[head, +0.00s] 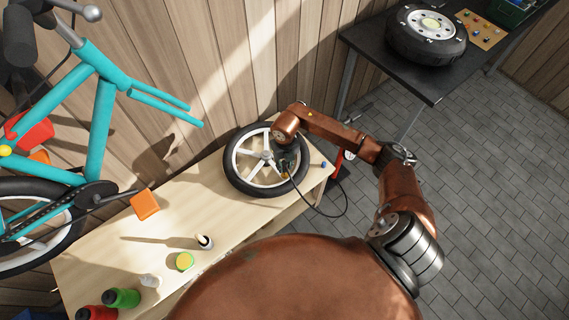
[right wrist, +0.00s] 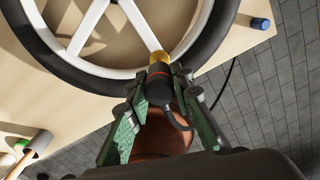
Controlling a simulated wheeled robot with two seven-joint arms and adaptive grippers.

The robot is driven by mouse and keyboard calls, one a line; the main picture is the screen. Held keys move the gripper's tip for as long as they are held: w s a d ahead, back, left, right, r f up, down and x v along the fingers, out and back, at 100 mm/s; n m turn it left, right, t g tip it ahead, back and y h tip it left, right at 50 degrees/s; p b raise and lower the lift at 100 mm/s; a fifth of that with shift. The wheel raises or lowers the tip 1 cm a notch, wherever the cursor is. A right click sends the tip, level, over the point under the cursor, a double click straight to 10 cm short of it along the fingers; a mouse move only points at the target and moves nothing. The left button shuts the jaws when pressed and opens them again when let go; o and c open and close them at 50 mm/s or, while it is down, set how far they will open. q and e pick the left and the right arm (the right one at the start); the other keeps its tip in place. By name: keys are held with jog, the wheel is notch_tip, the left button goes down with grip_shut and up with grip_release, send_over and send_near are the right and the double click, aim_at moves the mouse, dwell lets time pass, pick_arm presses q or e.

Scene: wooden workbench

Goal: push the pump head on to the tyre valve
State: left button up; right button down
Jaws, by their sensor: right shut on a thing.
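The black-tyred wheel (head: 232,166) with white spokes lies flat on the wooden bench; its tyre and rim also show in the right wrist view (right wrist: 205,45). My right gripper (head: 288,166) is over the wheel's right side. In the right wrist view the gripper (right wrist: 162,88) is shut on the black pump head (right wrist: 159,86), which has a red ring and a yellow end. The yellow end points at the inner edge of the white rim, by a spoke. The tyre valve cannot be made out there, and I cannot tell whether the head touches it. My left gripper is not in view.
A black hose (head: 318,211) loops off the bench's right end, near a red pump (head: 338,164). A small blue cap (head: 324,164) stands right of the wheel. Bottles (head: 122,298), a yellow-green tin (head: 184,261) and an orange block (head: 145,204) are to the left.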

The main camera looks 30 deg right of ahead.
aim_at(285, 163)
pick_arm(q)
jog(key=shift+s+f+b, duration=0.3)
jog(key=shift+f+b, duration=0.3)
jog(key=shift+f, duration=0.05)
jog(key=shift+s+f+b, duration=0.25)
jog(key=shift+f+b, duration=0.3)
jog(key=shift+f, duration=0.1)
pick_arm(e)
jog(key=shift+f, duration=2)
pick_arm(q)
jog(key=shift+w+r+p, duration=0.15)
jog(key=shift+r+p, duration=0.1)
jog(key=shift+p, duration=0.05)
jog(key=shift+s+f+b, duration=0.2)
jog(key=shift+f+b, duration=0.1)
jog(key=shift+b, duration=0.1)
pick_arm(e)
jog(key=shift+f, duration=0.6)
jog(key=c, duration=2)
grip_release()
jog(key=shift+r, duration=0.1)
jog(key=shift+r+p, duration=3.85)
jog(key=shift+r, duration=1.65)
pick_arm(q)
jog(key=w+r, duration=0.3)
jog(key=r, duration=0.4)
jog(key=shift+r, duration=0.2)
pick_arm(e)
jog(key=shift+f, duration=0.1)
